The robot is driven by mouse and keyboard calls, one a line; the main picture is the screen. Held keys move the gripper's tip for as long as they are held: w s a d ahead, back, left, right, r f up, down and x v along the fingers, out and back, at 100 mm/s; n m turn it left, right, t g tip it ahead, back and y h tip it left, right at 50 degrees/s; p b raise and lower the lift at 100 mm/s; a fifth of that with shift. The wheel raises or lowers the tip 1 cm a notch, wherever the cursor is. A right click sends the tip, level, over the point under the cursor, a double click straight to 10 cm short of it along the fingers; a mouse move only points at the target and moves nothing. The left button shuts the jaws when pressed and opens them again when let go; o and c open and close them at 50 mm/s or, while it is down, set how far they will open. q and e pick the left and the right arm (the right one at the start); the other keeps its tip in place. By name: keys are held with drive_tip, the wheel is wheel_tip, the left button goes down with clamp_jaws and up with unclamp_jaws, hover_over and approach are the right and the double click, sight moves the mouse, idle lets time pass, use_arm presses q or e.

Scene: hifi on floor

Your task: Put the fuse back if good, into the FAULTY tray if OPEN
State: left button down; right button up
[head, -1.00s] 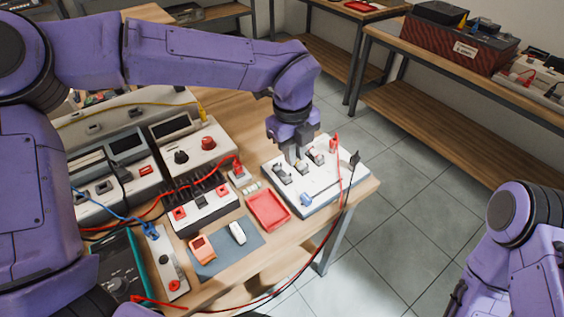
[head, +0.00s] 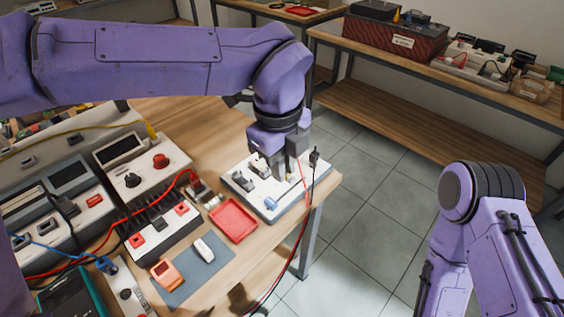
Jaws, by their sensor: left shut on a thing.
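My left gripper (head: 281,170) is low over the white fuse board (head: 305,187), at its far right part. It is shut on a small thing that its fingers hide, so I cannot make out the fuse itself. Two dark clip holders show to its left, the nearer one (head: 242,181) with nothing clear in it. The board part under the fingers is covered. A red tray (head: 233,221) lies left of the board; it looks empty and no label is readable. My right arm is at the lower right, its gripper out of view.
A black probe (head: 314,157) stands at the board's right edge with its lead hanging off the table. Bench instruments and leads crowd the left. Open floor lies to the right.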

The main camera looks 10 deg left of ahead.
use_arm(q)
drive_tip(key=shift+r+p, duration=2.8)
drive_tip(key=shift+r, duration=0.95)
